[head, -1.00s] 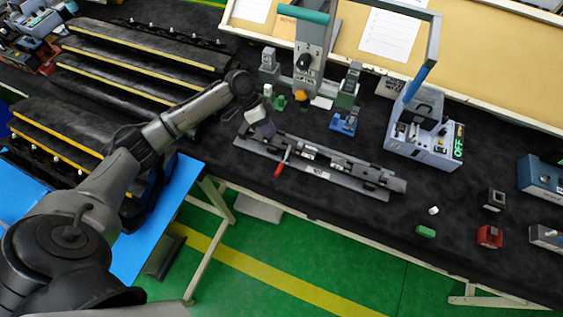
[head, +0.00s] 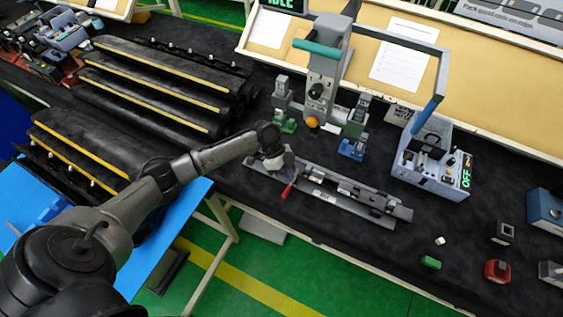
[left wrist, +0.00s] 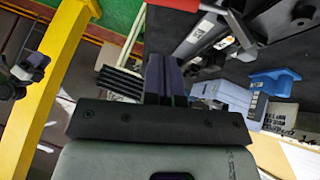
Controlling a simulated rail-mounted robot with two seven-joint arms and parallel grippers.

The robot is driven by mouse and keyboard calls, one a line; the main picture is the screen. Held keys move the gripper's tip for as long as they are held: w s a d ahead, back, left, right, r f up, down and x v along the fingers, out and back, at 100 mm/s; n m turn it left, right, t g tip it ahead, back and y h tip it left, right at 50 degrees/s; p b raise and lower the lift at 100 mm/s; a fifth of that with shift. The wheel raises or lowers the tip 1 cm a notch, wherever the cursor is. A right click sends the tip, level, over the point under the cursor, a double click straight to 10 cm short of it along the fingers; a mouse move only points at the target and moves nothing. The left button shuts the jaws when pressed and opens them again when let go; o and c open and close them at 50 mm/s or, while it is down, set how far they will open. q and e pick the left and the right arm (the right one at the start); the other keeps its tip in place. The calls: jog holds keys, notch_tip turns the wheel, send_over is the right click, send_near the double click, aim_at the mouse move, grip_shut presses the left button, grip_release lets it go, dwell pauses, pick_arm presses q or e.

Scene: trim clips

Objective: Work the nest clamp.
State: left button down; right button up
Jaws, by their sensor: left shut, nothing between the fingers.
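The nest clamp is on a long grey fixture (head: 345,205) lying on the dark bench. Its red handle (head: 288,190) sticks out at the fixture's front edge, near the left end. My left gripper (head: 281,166) is over the fixture's left end, just behind the handle, and hides part of it. I cannot tell whether it touches the handle. In the left wrist view the left fingers (left wrist: 165,78) are together and empty. The fixture (left wrist: 212,32) shows beyond them, with a bit of red (left wrist: 208,7) at the top edge. My right gripper is not in view.
A press with a teal handle (head: 318,50) stands behind the fixture, with a small blue block (head: 352,149) in front. A grey box with a green OFF display (head: 432,165) is at right. Black trim strips with yellow edges (head: 150,85) lie at left. Small parts lie at front right.

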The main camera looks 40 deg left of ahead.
pick_arm(q)
jog(key=f, duration=0.3)
jog(key=shift+s+d+f+p, duration=0.15)
jog(key=shift+s+d+p, duration=0.15)
jog(key=shift+s, duration=0.1)
jog(key=shift+s+a+f, duration=0.1)
jog(key=shift+s+f, duration=0.15)
jog(key=shift+f, duration=0.6)
